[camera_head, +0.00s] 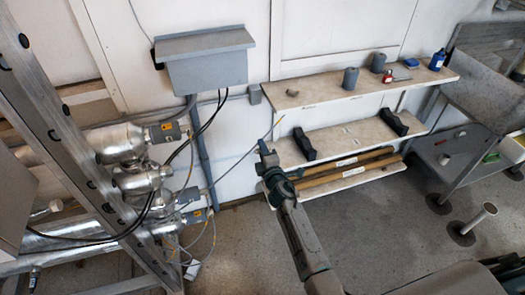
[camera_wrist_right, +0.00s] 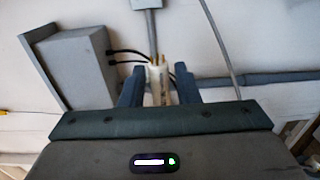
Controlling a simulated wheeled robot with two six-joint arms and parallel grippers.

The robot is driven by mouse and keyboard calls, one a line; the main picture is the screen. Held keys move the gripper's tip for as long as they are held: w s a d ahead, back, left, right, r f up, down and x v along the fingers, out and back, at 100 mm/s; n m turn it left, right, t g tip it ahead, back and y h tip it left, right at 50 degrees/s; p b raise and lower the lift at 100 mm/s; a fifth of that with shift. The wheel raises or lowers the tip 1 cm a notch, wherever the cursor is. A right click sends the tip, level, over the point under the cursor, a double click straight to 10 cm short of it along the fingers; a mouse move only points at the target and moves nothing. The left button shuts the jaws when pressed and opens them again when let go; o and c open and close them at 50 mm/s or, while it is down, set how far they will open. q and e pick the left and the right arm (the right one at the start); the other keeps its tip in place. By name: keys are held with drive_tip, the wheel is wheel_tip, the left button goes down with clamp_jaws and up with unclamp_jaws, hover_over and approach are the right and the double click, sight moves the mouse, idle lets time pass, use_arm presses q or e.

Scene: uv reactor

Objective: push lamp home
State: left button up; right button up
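The reactor (camera_head: 118,143) stands at the left in the head view, with several shiny steel tubes. Grey end fittings with yellow labels (camera_head: 168,131) face right. My right gripper (camera_head: 264,152) is in front of the shelves, right of the reactor and well apart from it. In the right wrist view, the fingers of this gripper (camera_wrist_right: 159,88) are closed around a white piece with thin brownish pins (camera_wrist_right: 158,75), which looks like a lamp end. The rest of the lamp is hidden there, and I cannot make it out in the head view. My left gripper is not in view.
A slanted ladder-like metal frame (camera_head: 88,160) crosses before the reactor. Thin cables hang beside the fittings. A grey wall box (camera_head: 207,68) is above. Wall shelves (camera_head: 320,93) hold small items, dark blocks and long brown tubes (camera_head: 345,170).

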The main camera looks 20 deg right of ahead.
sight(245, 155)
clamp_jaws()
drive_tip(key=shift+a, duration=0.1)
use_arm(q)
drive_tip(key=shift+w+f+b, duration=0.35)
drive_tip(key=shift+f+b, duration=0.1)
drive_tip(key=shift+b, duration=0.05)
use_arm(e)
drive_tip(key=shift+w+a+r, duration=0.1)
drive_tip(key=shift+a+r, duration=0.05)
drive_tip(key=shift+a, duration=2.75)
drive_tip(key=shift+a, duration=0.1)
